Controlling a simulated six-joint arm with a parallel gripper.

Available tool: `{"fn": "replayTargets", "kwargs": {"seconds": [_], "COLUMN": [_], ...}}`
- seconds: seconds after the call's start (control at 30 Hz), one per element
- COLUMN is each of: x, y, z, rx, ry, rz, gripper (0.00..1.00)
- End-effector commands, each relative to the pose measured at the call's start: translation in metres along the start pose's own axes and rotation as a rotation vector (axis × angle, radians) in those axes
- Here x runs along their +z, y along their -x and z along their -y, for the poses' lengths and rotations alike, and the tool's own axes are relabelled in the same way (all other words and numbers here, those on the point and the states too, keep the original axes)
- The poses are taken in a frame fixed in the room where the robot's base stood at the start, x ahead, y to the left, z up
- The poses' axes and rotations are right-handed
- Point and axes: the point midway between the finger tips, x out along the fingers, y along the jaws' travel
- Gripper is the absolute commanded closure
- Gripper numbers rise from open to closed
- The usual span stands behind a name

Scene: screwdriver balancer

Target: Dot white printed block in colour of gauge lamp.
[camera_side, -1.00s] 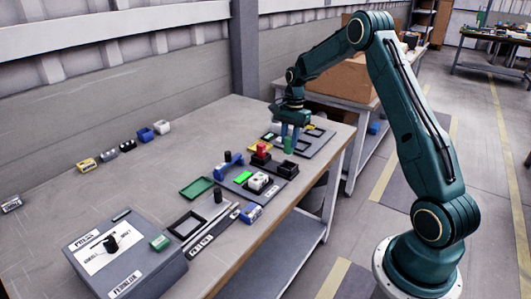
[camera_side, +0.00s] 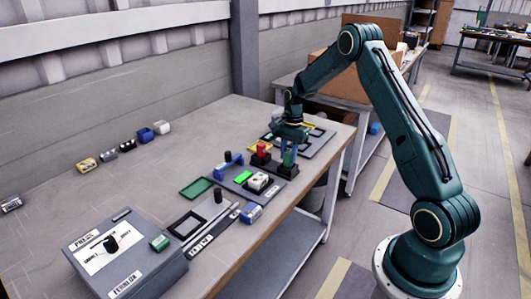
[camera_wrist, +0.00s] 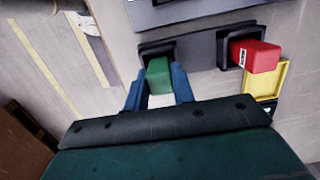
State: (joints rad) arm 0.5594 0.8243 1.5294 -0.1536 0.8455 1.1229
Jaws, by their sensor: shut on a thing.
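My gripper (camera_side: 289,156) has its blue fingers shut on a green block-shaped marker (camera_side: 288,159). In the wrist view the green marker (camera_wrist: 159,76) stands between the fingertips at a black socket (camera_wrist: 152,50). Its lower end seems to be in or just over that socket; I cannot tell which. A red marker (camera_side: 261,150) stands in the neighbouring black socket and also shows in the wrist view (camera_wrist: 256,56). The white printed block (camera_side: 258,181) sits on a grey plate in front, with dark marks on top too small to read. A bright green lit rectangle (camera_side: 243,177), apparently the lamp, is beside it.
A blue part (camera_side: 228,165), a green tray (camera_side: 196,188) and a blue-white block (camera_side: 251,213) lie near the plate. The press box (camera_side: 125,252) stands front left. Several small blocks line the back. The table's middle left is clear.

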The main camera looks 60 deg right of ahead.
Motion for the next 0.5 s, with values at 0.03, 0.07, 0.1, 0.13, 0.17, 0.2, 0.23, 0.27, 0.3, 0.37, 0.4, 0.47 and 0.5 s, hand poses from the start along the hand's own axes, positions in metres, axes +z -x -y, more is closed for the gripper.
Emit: {"fn": "replayTargets", "kwargs": {"seconds": [0.03,0.07,0.1,0.13,0.17,0.2,0.23,0.27,0.3,0.37,0.4,0.47,0.5], "x": [-0.0001,-0.0002,-0.0003,-0.0004,-0.0004,-0.0005,-0.0005,-0.0005,-0.0005,-0.0005,-0.0005,-0.0005,-0.0005], "y": [-0.0016,-0.0022,-0.0029,-0.0033,-0.0035,-0.0038,-0.0039,-0.0040,-0.0040,-0.0040,-0.0040,-0.0039,-0.0039], "z": [0.0000,0.0000,-0.0001,-0.0001,-0.0001,-0.0001,-0.0001,-0.0001,-0.0001,-0.0001,-0.0001,-0.0001,-0.0001], "rx": [0.000,0.000,0.000,0.000,0.000,0.000,0.000,0.000,0.000,0.000,0.000,0.000,0.000], "ry": [0.000,0.000,0.000,0.000,0.000,0.000,0.000,0.000,0.000,0.000,0.000,0.000,0.000], "rz": [0.000,0.000,0.000,0.000,0.000,0.000,0.000,0.000,0.000,0.000,0.000,0.000,0.000], "gripper": [0.98,0.98,0.98,0.98,0.98,0.98,0.98,0.98,0.98,0.98,0.98,0.73,0.65]}}
